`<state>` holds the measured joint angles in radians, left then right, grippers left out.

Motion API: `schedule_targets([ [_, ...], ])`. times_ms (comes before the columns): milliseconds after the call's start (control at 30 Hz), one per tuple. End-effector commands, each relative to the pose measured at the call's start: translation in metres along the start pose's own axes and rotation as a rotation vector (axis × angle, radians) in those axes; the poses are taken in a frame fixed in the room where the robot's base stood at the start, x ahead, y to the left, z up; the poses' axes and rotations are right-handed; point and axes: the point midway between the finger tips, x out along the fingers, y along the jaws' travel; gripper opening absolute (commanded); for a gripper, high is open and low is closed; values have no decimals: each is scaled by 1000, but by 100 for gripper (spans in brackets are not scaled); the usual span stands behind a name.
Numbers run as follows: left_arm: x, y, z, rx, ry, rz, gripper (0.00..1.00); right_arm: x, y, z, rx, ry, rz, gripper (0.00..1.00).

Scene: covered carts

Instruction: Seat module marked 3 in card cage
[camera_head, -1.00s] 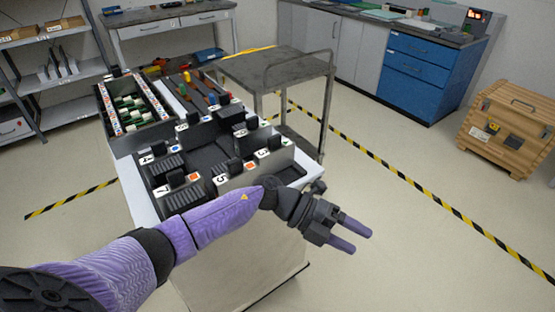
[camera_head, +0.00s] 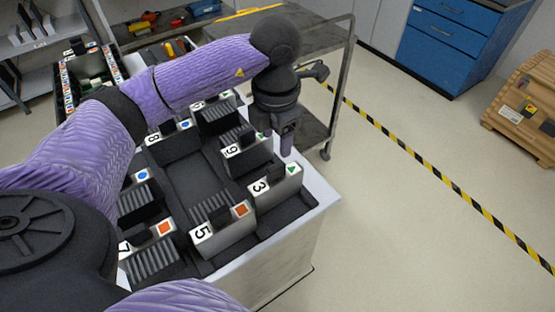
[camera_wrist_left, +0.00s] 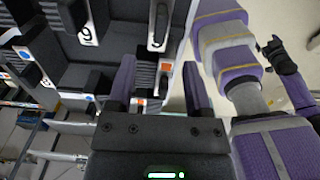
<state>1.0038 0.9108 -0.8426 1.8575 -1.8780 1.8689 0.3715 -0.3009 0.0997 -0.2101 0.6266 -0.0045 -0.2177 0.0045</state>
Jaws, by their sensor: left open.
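The module marked 3 (camera_head: 277,187) has a white face with a green triangle and a dark top handle. My left gripper (camera_head: 287,150) points down just behind module 3, close to module 9 (camera_head: 247,150). In the wrist view its fingers (camera_wrist_left: 158,88) are open, with no module clearly held between them. Whether they touch module 3 is hidden. A dark gripper (camera_wrist_left: 280,55), apparently my right one, shows at the wrist view's right; its jaws are unclear.
Module 5 (camera_head: 222,232) stands in front of module 3, module 7 (camera_head: 150,252) at left and module 8 (camera_head: 170,142) behind. A rack with green cards (camera_head: 88,72) is at back left.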

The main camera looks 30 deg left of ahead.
Motion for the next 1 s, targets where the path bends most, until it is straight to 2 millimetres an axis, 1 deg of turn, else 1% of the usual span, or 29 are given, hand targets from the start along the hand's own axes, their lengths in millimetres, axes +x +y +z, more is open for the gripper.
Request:
schedule_targets([
  [33,12,0,-1,0,5,-2,65,4,0,4,0,-7,0,100],
  [167,42,0,0,-1,6,-5,65,12,0,10,0,-20,0,100],
  [200,52,1,0,-1,6,-5,65,15,0,11,1,-21,-1,100],
  [333,78,2,2,0,3,-6,65,22,0,12,0,-24,-1,100],
  [433,88,2,2,0,0,-5,65,23,2,13,-2,-25,2,100],
  [633,88,2,3,0,-2,-4,65,22,4,13,-3,-27,6,100],
  [667,88,2,3,0,-2,-5,63,22,4,13,-3,-27,6,100],
  [700,88,2,3,0,-2,-5,54,22,5,13,-3,-27,7,100],
  [767,88,2,3,0,-2,-5,41,22,5,13,-3,-26,7,100],
  [800,88,2,3,0,-2,-5,33,22,5,13,-3,-26,7,100],
  [867,88,2,3,0,-2,-5,20,22,5,13,-3,-26,7,100],
  [900,88,2,3,0,-2,-5,12,22,5,13,-3,-26,8,100],
  [933,88,2,3,0,-2,-5,5,22,5,12,-3,-26,8,100],
  [967,88,2,3,0,-2,-5,0,22,5,12,-3,-26,8,100],
  [1000,88,2,3,0,-2,-5,0,22,5,12,-2,-26,8,100],
])
